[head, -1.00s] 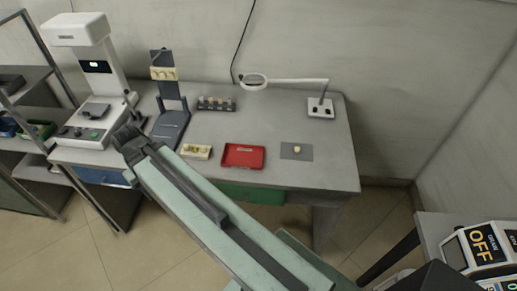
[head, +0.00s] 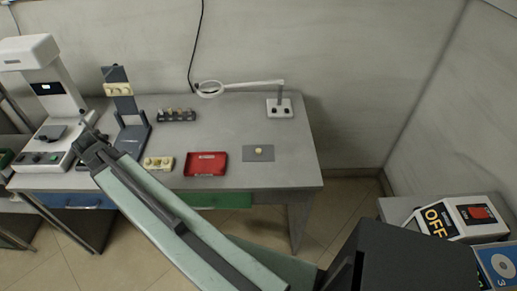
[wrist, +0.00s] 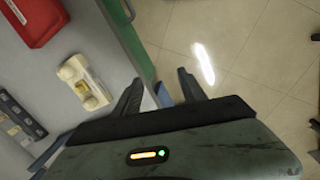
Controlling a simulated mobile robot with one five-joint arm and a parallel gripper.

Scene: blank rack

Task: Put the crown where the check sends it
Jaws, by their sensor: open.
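A small cream piece, likely the crown (head: 258,151), sits on a grey mat (head: 250,157) at the right of the worktable in the head view. It is not in the wrist view. My gripper (wrist: 160,90) is open and empty, with its two dark fingers apart over the table's front edge and the floor. In the head view my gripper (head: 88,140) is at the table's left part, well left of the mat. A red tray (head: 206,168) lies left of the mat, also at the wrist view's top left (wrist: 40,20).
A cream block with round pieces (head: 158,163) lies left of the tray. A dark rack (head: 176,116), a magnifier lamp (head: 280,107), a dark stand (head: 130,130) and a white instrument (head: 65,95) stand on the table (head: 235,115). An OFF sign (head: 436,220) is at right.

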